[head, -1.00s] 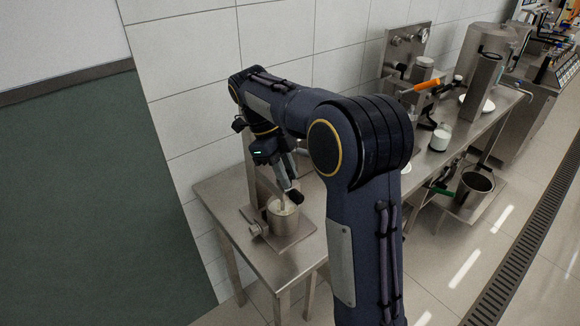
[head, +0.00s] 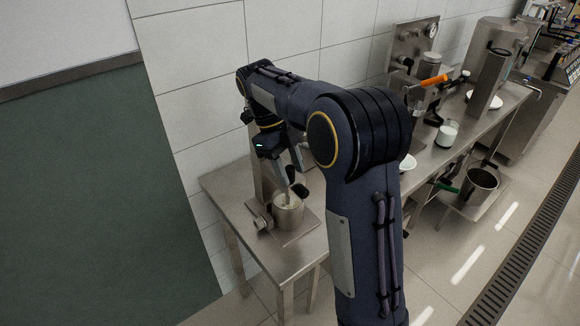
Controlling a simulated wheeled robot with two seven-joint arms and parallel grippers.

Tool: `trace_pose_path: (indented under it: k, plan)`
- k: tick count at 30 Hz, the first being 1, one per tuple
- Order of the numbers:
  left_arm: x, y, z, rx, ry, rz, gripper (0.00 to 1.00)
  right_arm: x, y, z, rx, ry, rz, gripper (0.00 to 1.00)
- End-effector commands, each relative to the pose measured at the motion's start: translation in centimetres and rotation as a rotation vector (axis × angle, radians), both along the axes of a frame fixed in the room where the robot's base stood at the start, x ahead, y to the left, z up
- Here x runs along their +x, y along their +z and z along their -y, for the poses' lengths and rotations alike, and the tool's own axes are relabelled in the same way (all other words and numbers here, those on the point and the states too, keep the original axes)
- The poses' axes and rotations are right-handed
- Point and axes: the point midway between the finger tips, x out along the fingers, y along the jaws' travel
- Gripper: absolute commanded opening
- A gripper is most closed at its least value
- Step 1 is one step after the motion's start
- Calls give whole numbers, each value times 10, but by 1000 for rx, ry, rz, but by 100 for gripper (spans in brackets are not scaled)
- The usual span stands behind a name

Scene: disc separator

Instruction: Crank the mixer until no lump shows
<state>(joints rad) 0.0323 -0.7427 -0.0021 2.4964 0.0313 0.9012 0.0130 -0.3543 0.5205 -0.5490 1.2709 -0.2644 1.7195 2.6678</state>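The mixer is a small steel pot (head: 288,216) on a flat base plate, with an upright steel post behind it. Pale, whitish contents (head: 287,202) show in its open top, and a thin shaft stands in them. Lumps cannot be made out at this size. My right gripper (head: 296,187) points down just above the pot's rim, its dark fingertips close to the top of the shaft. Whether the fingers hold a crank handle cannot be seen. My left gripper is not in view.
The mixer stands on a steel table (head: 232,190) against a tiled wall. To the right, a longer steel counter (head: 432,158) holds a jar of white liquid (head: 446,133), plates and machines.

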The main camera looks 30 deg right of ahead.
Motion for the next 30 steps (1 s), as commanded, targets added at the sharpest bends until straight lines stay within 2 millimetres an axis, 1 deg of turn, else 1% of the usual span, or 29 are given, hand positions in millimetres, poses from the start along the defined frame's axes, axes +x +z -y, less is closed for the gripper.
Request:
trace_pose_path:
  k: [7, 10, 13, 21, 25, 30]
  plan:
    - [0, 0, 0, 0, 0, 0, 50, 0, 0, 0, 0, 0, -1, 43]
    - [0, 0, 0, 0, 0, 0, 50, 2, 5, 0, -1, 0, 0, 43]
    - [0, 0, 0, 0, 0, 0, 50, 7, 16, -2, -3, 1, 1, 43]
    - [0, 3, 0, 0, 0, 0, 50, 23, 59, -8, -2, 0, 2, 43]
    - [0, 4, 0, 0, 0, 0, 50, 27, 69, -10, -1, 0, -1, 43]
    - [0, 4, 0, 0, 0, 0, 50, 28, 72, -11, 0, 0, 0, 43]
